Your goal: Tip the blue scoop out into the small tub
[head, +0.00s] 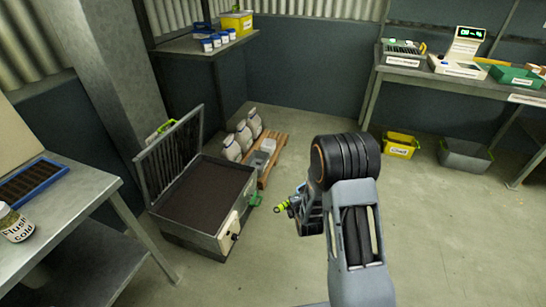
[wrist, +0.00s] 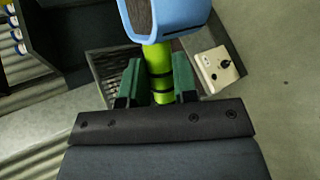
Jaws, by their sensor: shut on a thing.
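My gripper (wrist: 158,85) is shut on the bright green handle of the blue scoop (wrist: 178,22), a green finger on each side. The scoop's head is at the top edge of the wrist view, partly cut off, and brown material shows inside it. In the head view my gripper (head: 292,204) is right of the open grey machine, with the green handle showing and the scoop's head mostly hidden. I cannot tell for sure which container is the small tub; a yellow tub (head: 400,146) and a grey tub (head: 465,156) stand on the floor at the right.
The open grey machine (head: 205,238) has a dark bed and a raised grated lid. Pale sacks (head: 243,135) stand behind it by a wooden pallet (head: 272,160). A metal table (head: 80,215) stands left, and a bench (head: 370,92) at the back right.

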